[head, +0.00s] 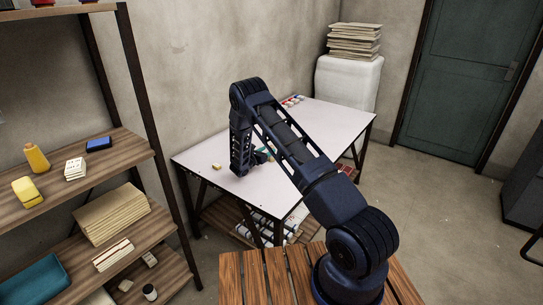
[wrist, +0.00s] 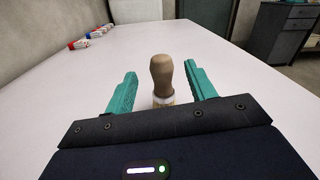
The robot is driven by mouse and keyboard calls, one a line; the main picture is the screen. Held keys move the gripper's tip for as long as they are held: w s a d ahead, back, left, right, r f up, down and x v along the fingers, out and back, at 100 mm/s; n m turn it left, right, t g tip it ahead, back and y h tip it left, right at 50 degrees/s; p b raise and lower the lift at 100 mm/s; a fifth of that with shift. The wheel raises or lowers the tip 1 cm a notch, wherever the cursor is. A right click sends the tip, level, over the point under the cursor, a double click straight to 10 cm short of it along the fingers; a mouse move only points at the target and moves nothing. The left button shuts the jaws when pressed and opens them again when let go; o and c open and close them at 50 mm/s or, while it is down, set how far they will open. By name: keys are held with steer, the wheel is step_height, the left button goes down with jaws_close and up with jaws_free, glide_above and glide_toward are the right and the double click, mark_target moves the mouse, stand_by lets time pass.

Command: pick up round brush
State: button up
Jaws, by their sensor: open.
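The round brush (wrist: 161,74) stands upright on the white table, with its brown rounded wooden handle up and a pale, gold-edged lower part mostly hidden behind my gripper's body. My gripper (wrist: 159,69) is open, with one teal finger to the left of the brush and one to the right. Gaps show between the fingers and the handle. In the head view, my gripper (head: 262,154) is low over the table, partly hidden by my arm. I cannot make out the brush there.
The white table (head: 320,121) is mostly clear. Several small red, white and blue tubes (wrist: 90,36) lie at its far end. A small tan block (head: 217,166) lies near its left edge.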

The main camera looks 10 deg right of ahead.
steer(key=shift+x, duration=2.9)
steer(key=shift+s+d+f, duration=0.1)
steer(key=shift+s+f, duration=0.05)
steer(key=shift+f, duration=0.05)
steer(key=c, duration=1.1)
